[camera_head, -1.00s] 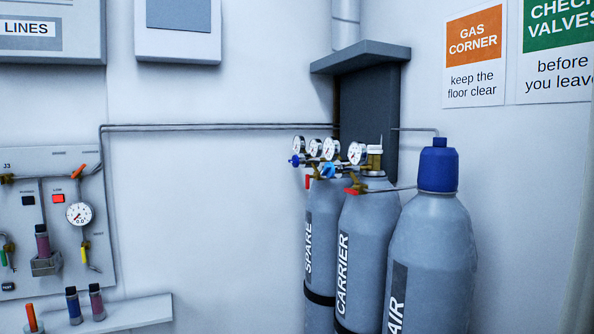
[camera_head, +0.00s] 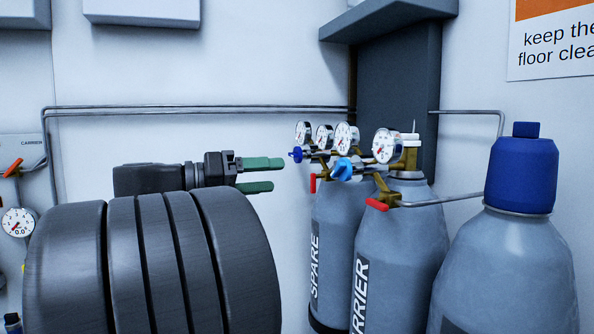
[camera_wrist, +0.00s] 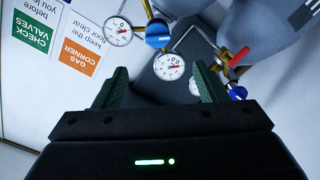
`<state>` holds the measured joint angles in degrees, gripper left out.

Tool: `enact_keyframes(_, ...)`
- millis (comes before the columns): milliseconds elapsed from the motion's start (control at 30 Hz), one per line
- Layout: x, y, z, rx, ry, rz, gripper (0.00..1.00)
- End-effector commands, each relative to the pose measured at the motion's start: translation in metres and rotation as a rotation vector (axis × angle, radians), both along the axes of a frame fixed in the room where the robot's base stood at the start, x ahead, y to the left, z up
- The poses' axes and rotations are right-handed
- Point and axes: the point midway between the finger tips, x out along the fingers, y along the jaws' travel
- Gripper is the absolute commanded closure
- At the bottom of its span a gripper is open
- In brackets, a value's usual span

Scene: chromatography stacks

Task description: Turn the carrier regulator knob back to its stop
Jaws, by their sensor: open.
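The carrier regulator knob, a light blue knob (camera_head: 341,168), sits on the regulator of the grey CARRIER cylinder (camera_head: 400,235). A light blue knob (camera_wrist: 157,35), seemingly the same one, shows near the top of the wrist view. My gripper (camera_head: 276,175) has green fingers, apart and empty, to the left of the knob and clear of it. In the wrist view my gripper (camera_wrist: 160,85) frames a dial gauge (camera_wrist: 168,66) beyond its fingers. The SPARE cylinder (camera_head: 335,215) has a darker blue knob (camera_head: 296,154), nearer my fingertips in the head view.
Several dial gauges (camera_head: 386,146) crowd around the knobs. Red-handled valves (camera_head: 377,204) sit just below. The blue-capped cylinder (camera_head: 515,260) stands at right. Thin pipes (camera_head: 200,110) run along the wall behind. A dark cabinet (camera_head: 395,95) stands behind the regulators.

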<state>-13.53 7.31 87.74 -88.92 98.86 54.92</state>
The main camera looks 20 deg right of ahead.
Motion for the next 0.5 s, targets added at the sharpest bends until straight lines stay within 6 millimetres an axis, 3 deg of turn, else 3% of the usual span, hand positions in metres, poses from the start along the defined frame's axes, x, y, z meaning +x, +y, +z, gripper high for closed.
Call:
enact_keyframes(167,0.0,-0.012,0.003,-0.007,-0.008,-0.008,0.35)
enact_keyframes(500,0.004,-0.066,0.003,-0.006,-0.005,-0.008,0.35)
